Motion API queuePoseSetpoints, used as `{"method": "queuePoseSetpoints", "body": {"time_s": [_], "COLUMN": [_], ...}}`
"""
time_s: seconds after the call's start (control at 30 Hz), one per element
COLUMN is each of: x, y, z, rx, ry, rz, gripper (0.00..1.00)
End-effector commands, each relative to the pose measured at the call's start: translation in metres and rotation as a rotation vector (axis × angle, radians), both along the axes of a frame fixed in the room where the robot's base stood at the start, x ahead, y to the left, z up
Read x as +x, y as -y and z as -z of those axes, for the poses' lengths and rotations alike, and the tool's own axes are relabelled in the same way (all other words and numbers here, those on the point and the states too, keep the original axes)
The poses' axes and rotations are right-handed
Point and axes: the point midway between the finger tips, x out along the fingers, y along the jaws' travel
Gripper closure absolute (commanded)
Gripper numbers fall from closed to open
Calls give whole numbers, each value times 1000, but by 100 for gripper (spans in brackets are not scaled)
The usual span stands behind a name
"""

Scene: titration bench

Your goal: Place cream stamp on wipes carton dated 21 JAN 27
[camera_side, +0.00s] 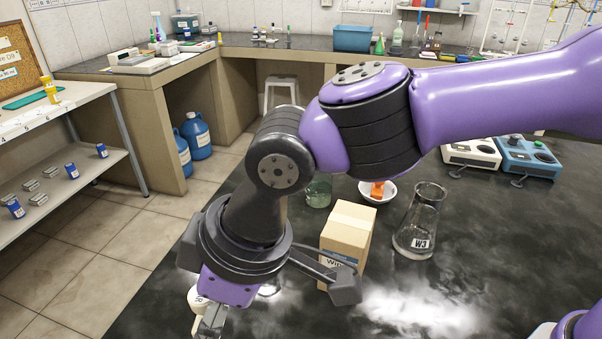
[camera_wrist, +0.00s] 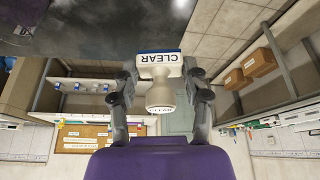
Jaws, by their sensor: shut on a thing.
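My gripper (camera_side: 207,318) is at the lower left of the side view, by the bench's left edge. Its fingers are shut on the cream stamp (camera_wrist: 160,97), which fills the gap between them in the wrist view. The stamp has a round knob handle and a block marked "CLEAR", upside down in that picture, with a blue edge. In the side view only a bit of the stamp (camera_side: 196,298) shows. A tan carton (camera_side: 345,240) with a label starting "WI" stands upright on the bench, right of my gripper and apart from it. My wrist hides part of the label; no date is readable.
A glass flask (camera_side: 415,232) marked "W3" stands right of the carton. A white bowl (camera_side: 388,195) with an orange thing and a greenish beaker (camera_side: 318,192) stand behind it. Hotplate-like devices (camera_side: 528,155) sit further back. Bare bench (camera_side: 510,260) lies to the right.

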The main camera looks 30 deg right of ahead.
Motion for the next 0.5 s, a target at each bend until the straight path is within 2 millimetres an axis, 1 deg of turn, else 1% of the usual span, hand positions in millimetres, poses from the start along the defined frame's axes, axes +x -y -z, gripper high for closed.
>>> {"method": "queuePoseSetpoints", "body": {"time_s": [0.03, 0.07, 0.1, 0.17, 0.2, 0.3, 0.4, 0.5], "x": [0, -1, -2, -5, -8, -18, -28, -36], "y": [10, 17, 29, 48, 61, 92, 118, 136], "z": [-14, -23, -35, -52, -62, -84, -99, -108], "rx": [7, 8, 9, 9, 9, 8, 7, 7], "ry": [6, 6, 7, 8, 8, 7, 7, 7], "rz": [17, 26, 43, 68, 85, 125, 158, 183], "gripper": [88, 88, 88, 88, 88, 88, 88, 88]}}
